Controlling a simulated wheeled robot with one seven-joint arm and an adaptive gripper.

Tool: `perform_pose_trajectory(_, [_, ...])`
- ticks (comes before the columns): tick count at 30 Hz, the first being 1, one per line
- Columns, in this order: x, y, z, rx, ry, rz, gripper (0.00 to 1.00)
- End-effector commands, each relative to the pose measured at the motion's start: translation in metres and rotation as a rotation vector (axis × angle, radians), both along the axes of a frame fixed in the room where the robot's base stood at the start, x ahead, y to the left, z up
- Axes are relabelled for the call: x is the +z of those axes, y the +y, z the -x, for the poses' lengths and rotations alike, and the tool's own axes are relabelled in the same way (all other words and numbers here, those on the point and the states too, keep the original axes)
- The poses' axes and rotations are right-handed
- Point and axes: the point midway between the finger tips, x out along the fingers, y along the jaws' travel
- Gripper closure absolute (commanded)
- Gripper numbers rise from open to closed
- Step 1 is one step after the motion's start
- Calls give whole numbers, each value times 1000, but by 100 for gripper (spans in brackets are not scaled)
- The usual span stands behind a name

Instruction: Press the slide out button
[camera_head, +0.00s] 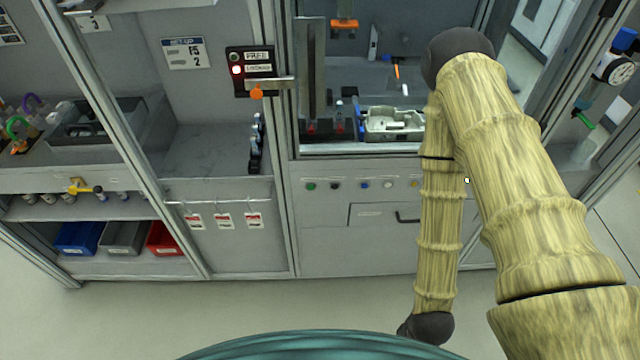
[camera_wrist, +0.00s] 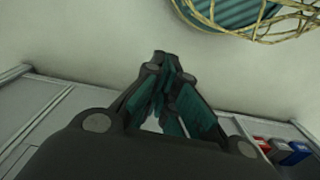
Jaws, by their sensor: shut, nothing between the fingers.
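A row of small round buttons is on the grey front panel (camera_head: 330,215) below the station opening in the head view.
A drawer with a dark handle (camera_head: 407,217) sits below the buttons. A pale metal part (camera_head: 393,124) lies in the station above. A FREE/locked sign box (camera_head: 251,70) with a lit red lamp is on the left post. Coloured bins (camera_head: 78,238) stand lower left. Floor in front is clear.

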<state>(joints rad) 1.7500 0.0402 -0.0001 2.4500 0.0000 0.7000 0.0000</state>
Motion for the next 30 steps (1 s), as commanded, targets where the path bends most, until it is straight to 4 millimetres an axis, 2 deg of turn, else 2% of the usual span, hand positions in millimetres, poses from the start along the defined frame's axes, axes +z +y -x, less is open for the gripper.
perform_pose_trajectory(7, [-1, 2, -4, -1, -10, 1, 100])
perform_pose_trajectory(11, [-7, 13, -30, -11, -74, 8, 100])
perform_pose_trajectory(14, [-12, 30, -67, -28, -167, 20, 100])
perform_pose_trajectory(20, [-12, 79, -161, -94, -406, 59, 100])
perform_pose_trajectory(24, [1, 119, -223, -164, -572, 98, 100])
perform_pose_trajectory(27, [18, 150, -262, -226, -682, 134, 100])
perform_pose_trajectory(30, [38, 180, -293, -294, -776, 173, 100])
